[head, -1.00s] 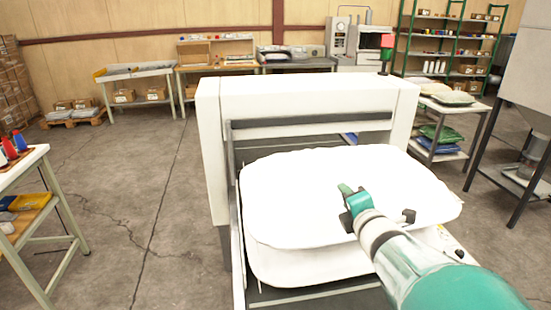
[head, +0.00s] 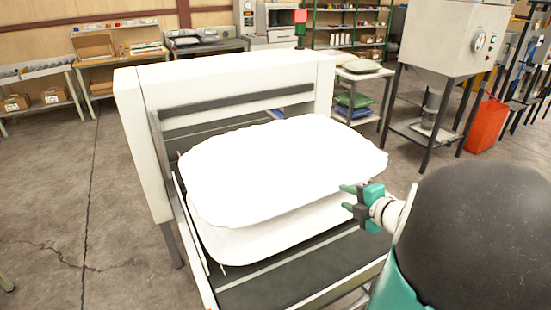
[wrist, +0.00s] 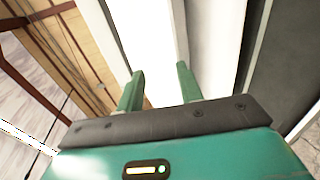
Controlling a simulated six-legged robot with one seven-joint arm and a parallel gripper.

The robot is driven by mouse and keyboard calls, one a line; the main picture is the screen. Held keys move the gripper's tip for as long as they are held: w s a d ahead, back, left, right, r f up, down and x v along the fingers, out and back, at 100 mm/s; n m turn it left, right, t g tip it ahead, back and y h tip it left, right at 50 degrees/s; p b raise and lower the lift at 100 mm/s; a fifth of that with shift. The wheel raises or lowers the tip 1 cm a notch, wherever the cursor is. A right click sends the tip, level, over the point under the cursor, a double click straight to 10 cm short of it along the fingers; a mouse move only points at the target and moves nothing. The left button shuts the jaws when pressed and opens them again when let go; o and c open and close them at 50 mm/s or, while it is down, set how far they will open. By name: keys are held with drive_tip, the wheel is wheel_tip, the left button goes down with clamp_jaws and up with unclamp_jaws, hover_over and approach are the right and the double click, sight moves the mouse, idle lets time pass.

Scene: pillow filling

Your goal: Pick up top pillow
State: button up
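The top pillow (head: 280,165) is white and puffy and lies on a second white pillow (head: 265,238), on the dark bed of a white machine. The lower pillow shows only along its front edge. My gripper (head: 345,197) is at the front right edge of the pillows, its fingertips pointing toward them. In the wrist view the green fingers (wrist: 160,87) are spread apart with nothing clamped between them. White surfaces show beyond the fingers; I cannot tell which are pillow. Whether a fingertip touches a pillow is unclear.
The white machine frame (head: 225,85) rises behind the pillows. The dark bed (head: 300,270) is bare in front of them. A side table with stacked pillows (head: 362,66) stands behind right, and a grey hopper (head: 450,40) on legs is farther right. Open floor lies to the left.

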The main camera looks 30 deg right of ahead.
sight(326, 197)
drive_tip(key=w+f, duration=0.4)
drive_tip(key=w, duration=0.1)
drive_tip(key=w+f, duration=0.2)
drive_tip(key=w, duration=0.1)
drive_tip(key=shift+d, duration=0.25)
drive_tip(key=shift+x, duration=1.15)
clamp_jaws()
drive_tip(key=shift+f, duration=0.1)
idle(0.7)
